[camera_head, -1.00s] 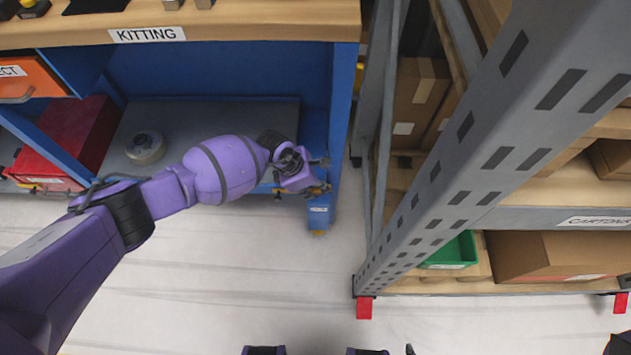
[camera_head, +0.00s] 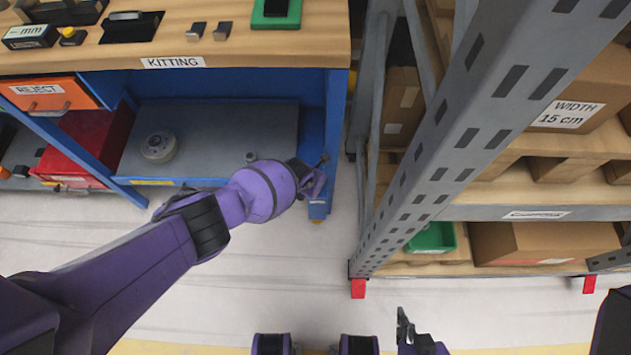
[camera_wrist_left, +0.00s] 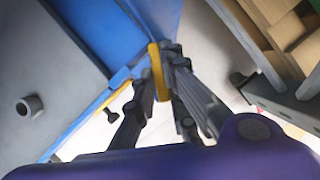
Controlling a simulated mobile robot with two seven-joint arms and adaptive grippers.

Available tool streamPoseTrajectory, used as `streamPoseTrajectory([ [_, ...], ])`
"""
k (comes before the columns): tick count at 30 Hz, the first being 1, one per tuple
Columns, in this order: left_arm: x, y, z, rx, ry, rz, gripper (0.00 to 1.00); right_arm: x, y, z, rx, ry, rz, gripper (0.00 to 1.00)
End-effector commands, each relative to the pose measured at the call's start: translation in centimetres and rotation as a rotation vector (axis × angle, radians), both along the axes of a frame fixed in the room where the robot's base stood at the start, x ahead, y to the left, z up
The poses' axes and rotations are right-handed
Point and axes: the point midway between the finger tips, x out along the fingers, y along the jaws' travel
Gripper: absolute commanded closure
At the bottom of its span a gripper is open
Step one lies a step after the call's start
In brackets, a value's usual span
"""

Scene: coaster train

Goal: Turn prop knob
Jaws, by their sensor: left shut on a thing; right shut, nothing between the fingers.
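In the left wrist view, my left gripper (camera_wrist_left: 163,88) is shut on an upright yellow piece (camera_wrist_left: 157,70) at the corner of the blue bench frame. I take this piece for the prop knob; its full shape is hidden by the fingers. In the head view, my left gripper (camera_head: 322,170) is at the bench's right front leg, below the worktop, and the yellow piece cannot be made out there. My right gripper (camera_head: 404,328) shows only in part at the bottom edge, away from the bench. It is shut and empty.
The blue bench has a wooden top (camera_head: 190,50) marked KITTING. A grey lower shelf (camera_head: 215,135) carries a round grey object (camera_head: 158,147). A red box (camera_head: 85,145) is at its left. A grey rack post (camera_head: 440,150) stands close on the right. Floor is clear in front.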

Motion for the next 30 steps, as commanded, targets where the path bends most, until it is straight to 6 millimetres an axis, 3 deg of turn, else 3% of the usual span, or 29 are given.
streamPoseTrajectory([
  [20,-0.03,0.09,-0.07,0.001,0.001,0.059,1.00,-0.03,-0.25,0.66,-0.003,-0.004,-0.004,1.00],
  [21,-0.03,0.08,-0.07,0.001,0.001,0.059,0.84,-0.03,-0.26,0.66,-0.003,-0.004,-0.004,1.00],
  [24,-0.03,0.06,-0.07,0.001,0.000,0.058,0.71,-0.03,-0.26,0.66,-0.003,-0.003,-0.004,1.00],
  [30,-0.03,0.00,-0.04,0.001,0.001,0.057,0.70,-0.02,-0.27,0.68,-0.003,-0.004,-0.004,1.00],
])
